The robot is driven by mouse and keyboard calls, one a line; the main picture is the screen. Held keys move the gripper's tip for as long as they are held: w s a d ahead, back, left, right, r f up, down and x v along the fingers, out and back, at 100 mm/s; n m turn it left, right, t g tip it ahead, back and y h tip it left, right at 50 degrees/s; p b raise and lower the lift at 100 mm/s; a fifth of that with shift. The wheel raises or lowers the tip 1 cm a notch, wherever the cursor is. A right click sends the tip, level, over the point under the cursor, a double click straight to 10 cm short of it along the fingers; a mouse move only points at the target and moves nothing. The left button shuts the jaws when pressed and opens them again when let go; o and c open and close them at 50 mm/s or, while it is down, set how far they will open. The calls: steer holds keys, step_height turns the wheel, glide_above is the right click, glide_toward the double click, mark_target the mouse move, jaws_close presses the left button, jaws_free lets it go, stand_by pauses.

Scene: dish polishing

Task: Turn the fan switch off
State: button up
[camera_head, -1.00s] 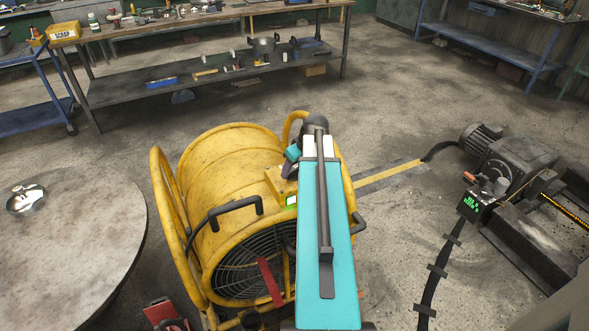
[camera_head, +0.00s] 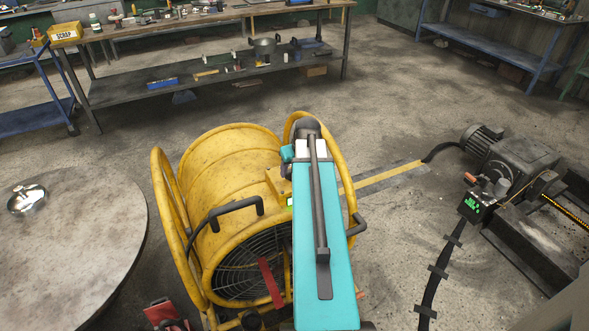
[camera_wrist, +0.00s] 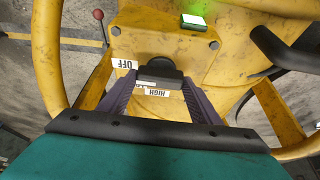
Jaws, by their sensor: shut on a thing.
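The yellow drum fan (camera_head: 228,160) stands on the floor in the middle of the head view. In the wrist view its yellow switch panel (camera_wrist: 205,60) carries a black rotary knob (camera_wrist: 157,68), an "OFF" label (camera_wrist: 124,64) to the knob's left and a "HIGH" label (camera_wrist: 156,93) just below it. A green indicator light (camera_wrist: 194,22) is lit above. My gripper (camera_wrist: 158,80) is shut on the knob, with one finger on each side. The knob's exact setting cannot be told. In the head view my teal arm hides the panel and knob.
A round table (camera_head: 95,230) with a shiny metal bowl (camera_head: 27,199) stands at the left. A motor unit (camera_head: 515,160) is at the right, with a black cable on the floor. A workbench (camera_head: 210,75) is behind. Yellow tube frame surrounds the fan closely.

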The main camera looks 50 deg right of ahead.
steer(key=o, duration=1.1)
steer(key=shift+r, duration=0.1)
steer(key=shift+b+v, duration=0.65)
steer(key=shift+v, duration=6.2)
steer(key=shift+d, duration=0.1)
